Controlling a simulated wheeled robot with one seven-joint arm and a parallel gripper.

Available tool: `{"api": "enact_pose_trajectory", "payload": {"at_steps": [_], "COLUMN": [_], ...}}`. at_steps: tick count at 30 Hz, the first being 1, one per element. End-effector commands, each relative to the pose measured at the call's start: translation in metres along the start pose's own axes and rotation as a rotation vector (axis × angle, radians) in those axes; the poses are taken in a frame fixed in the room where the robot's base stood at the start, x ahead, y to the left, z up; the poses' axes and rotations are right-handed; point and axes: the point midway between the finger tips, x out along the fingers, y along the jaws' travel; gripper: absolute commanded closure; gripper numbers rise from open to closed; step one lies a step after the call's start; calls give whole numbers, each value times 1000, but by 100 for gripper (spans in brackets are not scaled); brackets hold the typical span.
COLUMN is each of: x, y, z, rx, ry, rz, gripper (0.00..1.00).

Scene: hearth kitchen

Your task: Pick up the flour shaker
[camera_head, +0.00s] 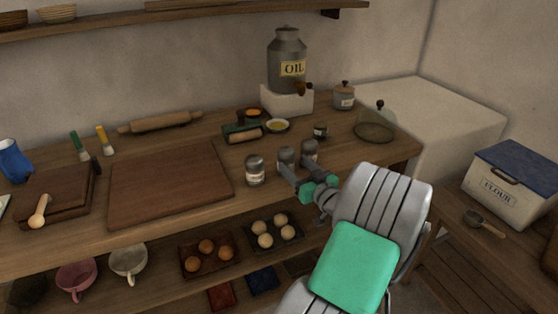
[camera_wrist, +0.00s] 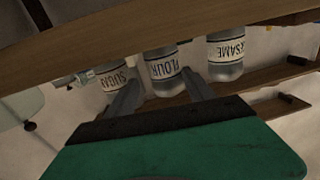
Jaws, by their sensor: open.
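The flour shaker (camera_wrist: 163,66) is a clear jar with a white FLOUR label. It shows upside down in the wrist view, as does the whole counter. In the head view it looks to be the middle shaker (camera_head: 286,155), upright and partly hidden by my gripper (camera_head: 300,172). My gripper also shows in the wrist view (camera_wrist: 163,94), open, with its fingers pointing at the flour shaker and one on each side of it in the picture. Contact cannot be told. The sugar shaker (camera_wrist: 110,76) and sesame shaker (camera_wrist: 225,58) stand on either side of it.
A cutting board (camera_head: 170,185) lies left of the shakers. A glass dome (camera_head: 375,125) stands right. A FLOUR bin (camera_head: 510,185) is on the lower bench.

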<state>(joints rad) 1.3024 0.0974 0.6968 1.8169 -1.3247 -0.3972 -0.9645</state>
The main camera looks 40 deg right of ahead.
Motion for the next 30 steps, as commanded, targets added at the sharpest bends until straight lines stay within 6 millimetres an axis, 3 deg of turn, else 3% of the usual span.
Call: {"api": "enact_pose_trajectory", "payload": {"at_steps": [13,21,30], "x": [73,77,76], "y": [-14,-12,-11], "z": [0,1,1], "rx": [-1,-1,0], "ry": [-2,-2,-2], "rz": [-20,-13,-13], "gripper": [38,39,64]}}
